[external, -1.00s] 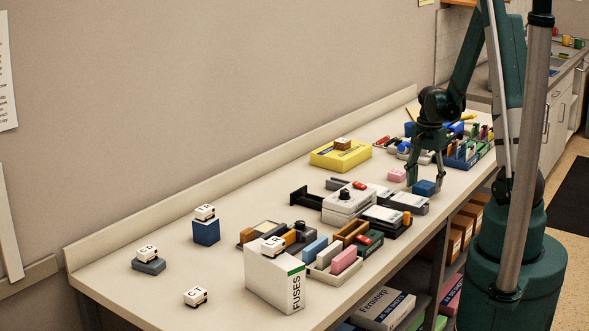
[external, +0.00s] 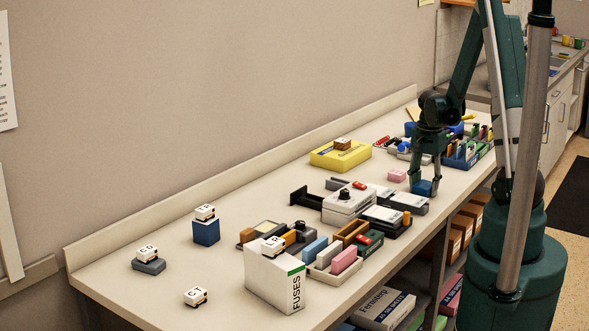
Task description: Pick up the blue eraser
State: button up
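The blue eraser (external: 424,188) is a small blue block toward the far right part of the counter, at the end of a grey box. I cannot tell whether it rests on the box or behind it. My gripper (external: 425,187) points down with one finger on each side of the eraser. The fingers look closed against its sides. The eraser shows between them, and its top is partly hidden by the gripper.
A grey box (external: 408,203) lies close on the left, and a pink block (external: 397,175) just behind. A blue organizer (external: 462,160) stands to the right. A yellow box (external: 341,156) and a white box (external: 347,203) lie further left.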

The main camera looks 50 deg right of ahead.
aim_at(425, 184)
jog(key=shift+c, duration=1.4)
jog(key=shift+r, duration=0.25)
jog(key=shift+r, duration=4.8)
